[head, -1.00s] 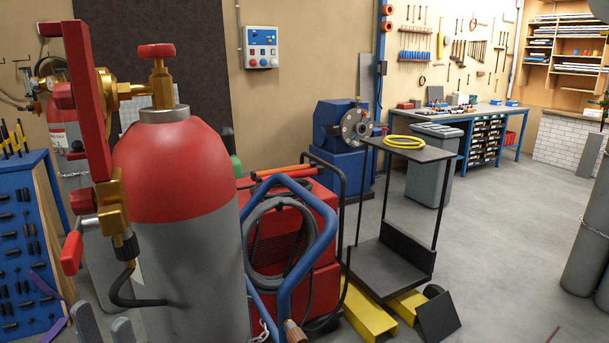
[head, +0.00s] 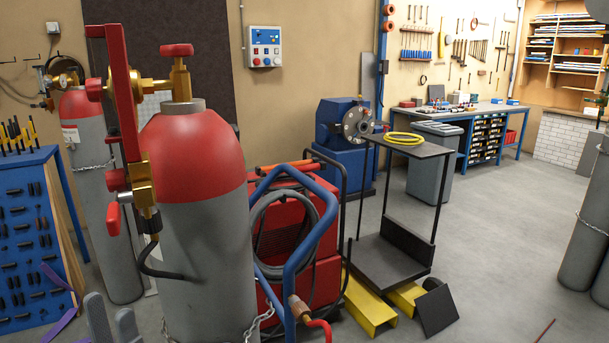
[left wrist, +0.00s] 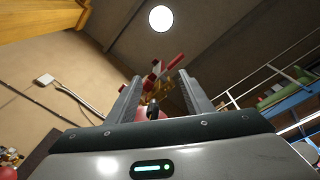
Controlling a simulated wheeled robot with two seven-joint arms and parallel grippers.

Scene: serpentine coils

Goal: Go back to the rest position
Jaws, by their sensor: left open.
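My left gripper (head: 113,322) shows at the bottom left of the head view, only its two grey fingertips in sight. The fingers stand apart with nothing between them. In the left wrist view the open gripper (left wrist: 158,95) points upward, and the red valve and brass regulator show beyond its fingers. In the head view the gripper is in front of and left of the big grey gas cylinder (head: 205,250) with the red top. My right gripper is not in view.
A welding cart with blue tubing (head: 322,235) stands right of the cylinder. A blue tool rack (head: 30,240) is at the left. A black trolley (head: 392,262) with a yellow coil (head: 404,139) stands farther right. Grey floor (head: 500,240) is open at the right.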

